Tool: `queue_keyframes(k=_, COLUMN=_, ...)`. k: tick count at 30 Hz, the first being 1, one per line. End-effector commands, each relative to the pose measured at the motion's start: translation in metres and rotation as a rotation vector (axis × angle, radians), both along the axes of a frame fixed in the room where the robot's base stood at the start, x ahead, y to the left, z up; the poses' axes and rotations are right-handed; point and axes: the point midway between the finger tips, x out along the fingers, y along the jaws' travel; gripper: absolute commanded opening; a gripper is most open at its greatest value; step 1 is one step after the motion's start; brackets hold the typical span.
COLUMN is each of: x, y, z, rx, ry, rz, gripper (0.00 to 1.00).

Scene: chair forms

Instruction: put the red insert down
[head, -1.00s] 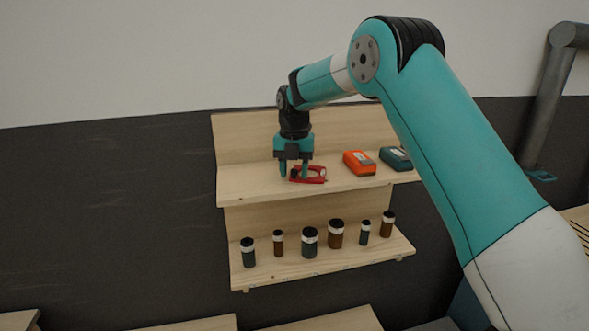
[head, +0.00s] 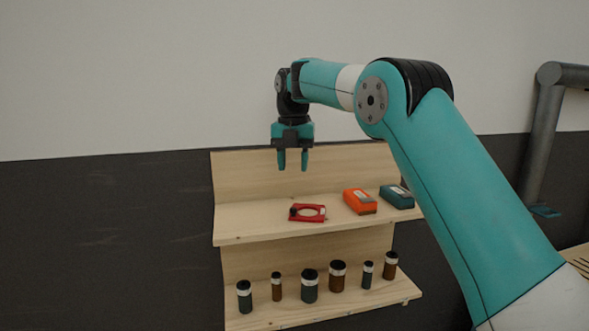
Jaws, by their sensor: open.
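The red insert (head: 298,218), a flat red piece with a round opening and a small dark knob at its left end, lies on the upper wooden shelf (head: 250,225). My gripper (head: 293,168) is open and empty. It hangs pointing down above the red insert, clear of it, in front of the shelf's back board. Nothing hides the insert.
An orange device (head: 359,202) and a dark teal device (head: 397,196) stand on the same shelf right of the insert. Several lidded jars stand on the lower shelf (head: 262,317). A grey pipe (head: 542,140) rises at the far right. The upper shelf's left end is clear.

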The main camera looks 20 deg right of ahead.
Motion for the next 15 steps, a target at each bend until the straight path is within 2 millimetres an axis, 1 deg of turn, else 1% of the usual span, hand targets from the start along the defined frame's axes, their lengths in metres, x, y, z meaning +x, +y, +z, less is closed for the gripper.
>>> queue_keyframes(k=5, x=-0.001, y=0.000, z=0.005, rx=0.001, ry=0.001, rz=-0.002, gripper=0.44)
queue_keyframes(k=8, x=-0.006, y=0.005, z=0.007, rx=0.001, ry=-0.002, rz=-0.040, gripper=0.44)
queue_keyframes(k=11, x=-0.024, y=0.020, z=0.011, rx=0.006, ry=-0.014, rz=-0.159, gripper=0.44)
queue_keyframes(k=14, x=-0.056, y=0.043, z=0.012, rx=0.028, ry=-0.027, rz=-0.362, gripper=0.44)
queue_keyframes(k=15, x=-0.073, y=0.052, z=0.012, rx=0.042, ry=-0.029, rz=-0.459, gripper=0.44)
